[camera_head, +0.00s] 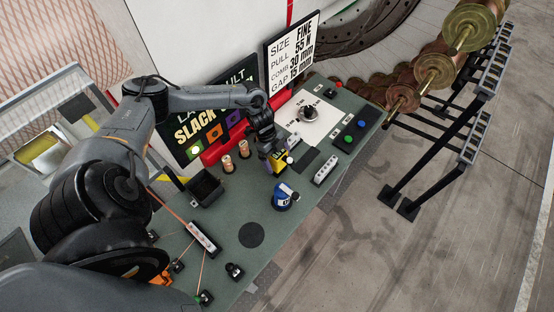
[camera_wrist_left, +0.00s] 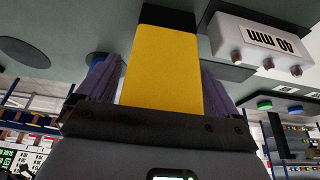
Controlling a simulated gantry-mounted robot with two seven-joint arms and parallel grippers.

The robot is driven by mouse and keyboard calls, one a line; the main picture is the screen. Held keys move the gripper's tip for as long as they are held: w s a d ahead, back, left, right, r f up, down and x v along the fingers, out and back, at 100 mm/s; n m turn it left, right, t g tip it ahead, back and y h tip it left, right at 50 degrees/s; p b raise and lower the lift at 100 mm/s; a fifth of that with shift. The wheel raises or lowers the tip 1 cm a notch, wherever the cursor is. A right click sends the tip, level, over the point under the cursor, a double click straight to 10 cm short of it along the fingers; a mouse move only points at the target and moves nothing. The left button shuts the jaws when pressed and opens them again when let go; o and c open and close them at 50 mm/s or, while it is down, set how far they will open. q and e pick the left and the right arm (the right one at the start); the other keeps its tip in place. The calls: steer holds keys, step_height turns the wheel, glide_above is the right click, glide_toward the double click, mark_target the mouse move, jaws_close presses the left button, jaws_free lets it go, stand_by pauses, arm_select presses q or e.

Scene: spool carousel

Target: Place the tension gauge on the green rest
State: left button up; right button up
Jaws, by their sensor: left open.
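A yellow block with a black end, which looks like the tension gauge, stands on the grey-green bench (camera_head: 225,262) and shows in the head view (camera_head: 279,160). It fills the middle of the left wrist view (camera_wrist_left: 165,70). My left gripper (camera_head: 274,153) is over it with its jaws open, one finger on each side of the block. Whether the fingers touch it is hard to tell. No clearly green rest stands out; a dark rectangular pad (camera_head: 304,161) lies just right of the block. My right gripper is not in view.
A white comb block (camera_head: 326,168), also in the wrist view (camera_wrist_left: 260,45), stands to the right. A blue device (camera_head: 284,197) stands nearer, with copper spools (camera_head: 228,163) and a black bin (camera_head: 205,188) to the left. Green (camera_head: 348,138) and blue (camera_head: 361,124) buttons are farther right.

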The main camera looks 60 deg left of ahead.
arm_select(q)
steer(key=c, duration=1.4)
steer(key=shift+r, duration=0.1)
